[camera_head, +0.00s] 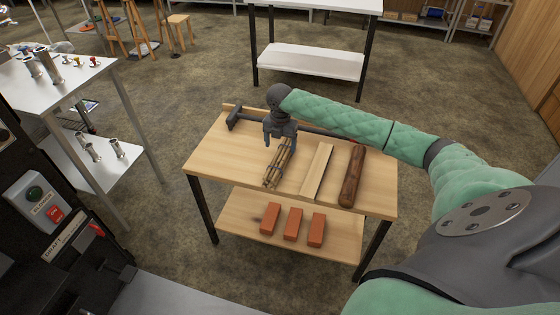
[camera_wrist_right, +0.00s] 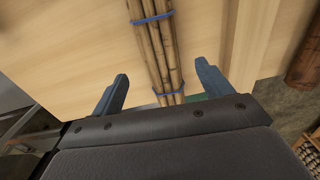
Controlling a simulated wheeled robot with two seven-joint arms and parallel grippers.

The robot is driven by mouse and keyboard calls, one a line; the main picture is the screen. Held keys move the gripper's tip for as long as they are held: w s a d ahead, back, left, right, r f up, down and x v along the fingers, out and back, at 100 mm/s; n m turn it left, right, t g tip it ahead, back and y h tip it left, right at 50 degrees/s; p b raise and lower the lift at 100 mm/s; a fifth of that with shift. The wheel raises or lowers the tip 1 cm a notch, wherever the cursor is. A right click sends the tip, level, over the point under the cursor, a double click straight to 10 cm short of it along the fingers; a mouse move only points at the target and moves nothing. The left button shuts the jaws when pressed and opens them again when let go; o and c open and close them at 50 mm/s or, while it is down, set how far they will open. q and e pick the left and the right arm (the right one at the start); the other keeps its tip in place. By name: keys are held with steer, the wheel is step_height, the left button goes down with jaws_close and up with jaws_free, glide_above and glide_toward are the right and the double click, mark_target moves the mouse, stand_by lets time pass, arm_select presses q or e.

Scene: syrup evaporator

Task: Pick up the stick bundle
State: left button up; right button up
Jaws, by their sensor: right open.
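The stick bundle (camera_head: 279,165), several thin brown sticks tied with blue bands, lies on the wooden table (camera_head: 209,157). My right gripper (camera_head: 281,143) is over the bundle's far end in the head view and hides that end. In the right wrist view my right gripper (camera_wrist_right: 162,90) is open, one blue-grey finger on each side of the stick bundle (camera_wrist_right: 156,48). The fingers stand apart from the sticks. How far the fingertips are above the tabletop cannot be told. My left gripper is not in view.
A pale plank (camera_head: 318,170) and a dark round log (camera_head: 353,177) lie right of the bundle. A long-handled dark hammer-like tool (camera_head: 236,117) lies along the back edge. Several orange bricks (camera_head: 292,224) rest on the lower shelf. A metal table (camera_head: 60,78) stands left.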

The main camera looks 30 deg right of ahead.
mark_target(280, 156)
step_height(280, 156, down, 2)
steer(key=shift+s+f, duration=0.1)
step_height(280, 156, down, 4)
steer(key=shift+s+a+r+p, duration=0.1)
steer(key=shift+s+a+p, duration=0.05)
steer(key=shift+p, duration=0.35)
steer(key=shift+f, duration=0.5)
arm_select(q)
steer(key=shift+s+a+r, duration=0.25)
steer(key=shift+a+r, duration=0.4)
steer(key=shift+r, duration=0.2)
arm_select(e)
steer(key=c, duration=1.1)
